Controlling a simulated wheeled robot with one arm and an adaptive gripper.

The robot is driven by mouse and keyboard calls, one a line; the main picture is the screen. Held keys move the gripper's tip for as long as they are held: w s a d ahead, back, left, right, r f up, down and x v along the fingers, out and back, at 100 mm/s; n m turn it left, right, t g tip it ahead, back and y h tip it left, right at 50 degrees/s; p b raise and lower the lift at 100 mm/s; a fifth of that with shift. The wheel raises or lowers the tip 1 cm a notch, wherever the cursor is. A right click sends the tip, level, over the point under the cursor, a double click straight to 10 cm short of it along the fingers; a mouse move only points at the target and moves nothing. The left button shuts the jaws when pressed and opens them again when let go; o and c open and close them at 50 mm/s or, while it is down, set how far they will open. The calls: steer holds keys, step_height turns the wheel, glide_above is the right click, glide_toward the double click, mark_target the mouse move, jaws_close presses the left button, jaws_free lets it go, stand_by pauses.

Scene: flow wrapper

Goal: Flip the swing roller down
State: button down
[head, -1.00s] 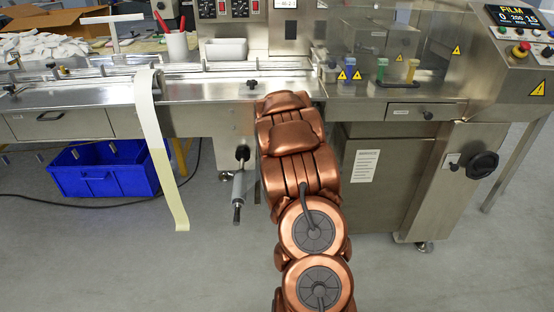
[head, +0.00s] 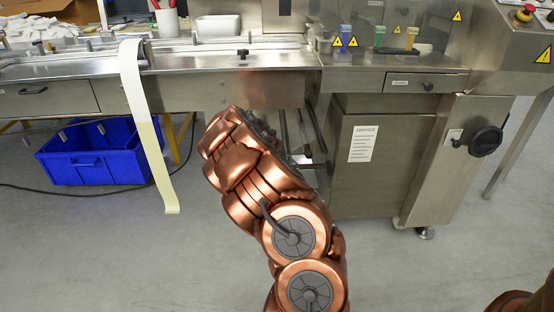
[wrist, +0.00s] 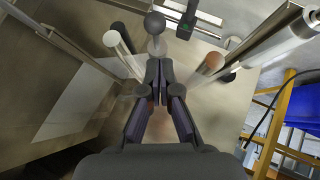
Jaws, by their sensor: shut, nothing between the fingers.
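In the wrist view my gripper (wrist: 160,82) is shut and empty, its two dark fingers together in mid-picture. A grey ball knob (wrist: 155,22) on a short stem shows just beyond the fingertips; I cannot tell whether they touch. A pale roller with a grey end (wrist: 122,50) lies left of the fingers. Another roller with a brownish end (wrist: 208,66) lies to the right, and a larger pale roller (wrist: 272,44) is farther right. I cannot tell for sure which one is the swing roller. In the head view my arm hides the gripper and the roller area.
The steel cabinet (head: 380,190) stands right of my arm under the machine bed. A strip of pale film (head: 142,120) hangs from the bed on the left. A blue crate (head: 95,165) sits on the floor. The floor in front is clear.

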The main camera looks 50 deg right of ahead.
steer(key=f+b, duration=0.2)
steer(key=b, duration=0.1)
steer(key=s+f+b, duration=0.1)
steer(key=b, duration=0.1)
steer(key=shift+d+f+h, duration=0.25)
steer(key=shift+d+h, duration=0.05)
steer(key=shift+d, duration=0.05)
steer(key=shift+s+f+g, duration=0.2)
steer(key=shift+f+g, duration=0.1)
steer(key=w+p+v, duration=0.1)
steer(key=p+v, duration=0.2)
steer(key=v, duration=0.7)
steer(key=shift+a+r, duration=0.15)
steer(key=shift+r, duration=0.15)
steer(key=shift+s, duration=0.1)
stand_by(0.4)
